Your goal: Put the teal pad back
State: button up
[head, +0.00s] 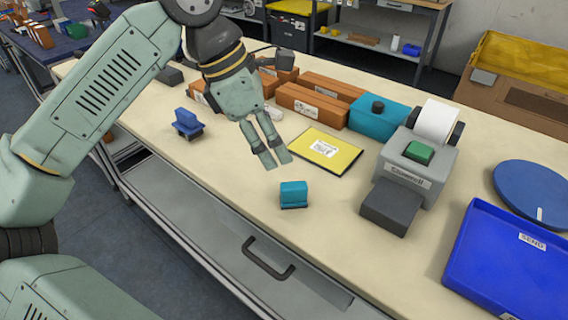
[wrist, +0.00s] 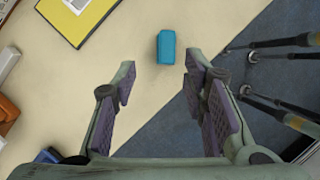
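A small teal block, which looks like the teal pad (head: 293,194), stands alone near the front edge of the cream table. It also shows in the wrist view (wrist: 166,47), beyond and between my fingertips. My gripper (head: 275,160) is open and empty above the table, behind and left of the teal block in the head view and apart from it. Its two spread fingers also show in the wrist view (wrist: 160,75). A larger teal box (head: 370,118) with a black knob stands farther back, beside the label printer (head: 421,166).
A yellow envelope (head: 325,151) lies behind the teal block. A blue stamp-like object (head: 187,124) stands to the left. Brown boxes (head: 310,103) line the back. A blue tray (head: 508,262) and a round blue disc (head: 534,194) are at right. Bare table surrounds the teal block.

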jog(key=shift+v, duration=0.9)
